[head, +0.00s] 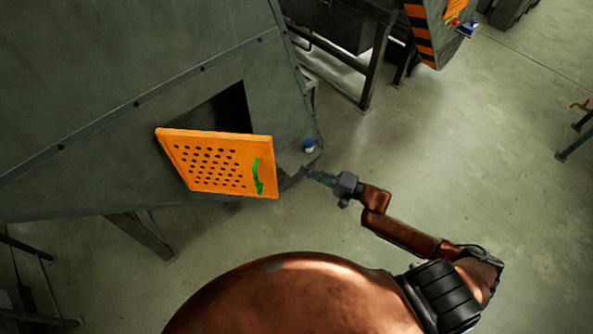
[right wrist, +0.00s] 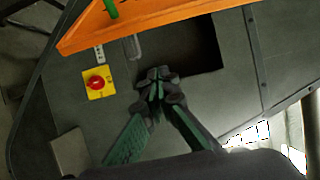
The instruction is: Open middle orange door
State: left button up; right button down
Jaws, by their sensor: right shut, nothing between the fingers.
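The orange door (head: 215,165) is a perforated panel with a green handle (head: 258,176) near its right edge. It stands swung out from the grey machine, and part of a dark opening shows behind it. In the right wrist view the door (right wrist: 150,18) crosses the top, with a bit of the green handle (right wrist: 111,8) and the dark opening (right wrist: 195,48) below it. My right gripper (head: 306,172) is just right of the door's handle edge, seemingly apart from it. In the right wrist view its fingers (right wrist: 158,76) are shut and empty. My left gripper is out of view.
The grey machine body (head: 90,110) fills the upper left. A yellow plate with a red button (right wrist: 97,83) is on its face. Another machine with an orange, black-striped panel (head: 425,35) stands at the top right. The floor (head: 440,140) on the right is clear.

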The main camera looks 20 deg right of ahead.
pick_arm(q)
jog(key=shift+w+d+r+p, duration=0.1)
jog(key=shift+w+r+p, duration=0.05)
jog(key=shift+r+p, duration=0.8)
pick_arm(e)
jog(key=w+a, duration=0.3)
jog(key=a, duration=0.5)
jog(key=shift+w, duration=0.15)
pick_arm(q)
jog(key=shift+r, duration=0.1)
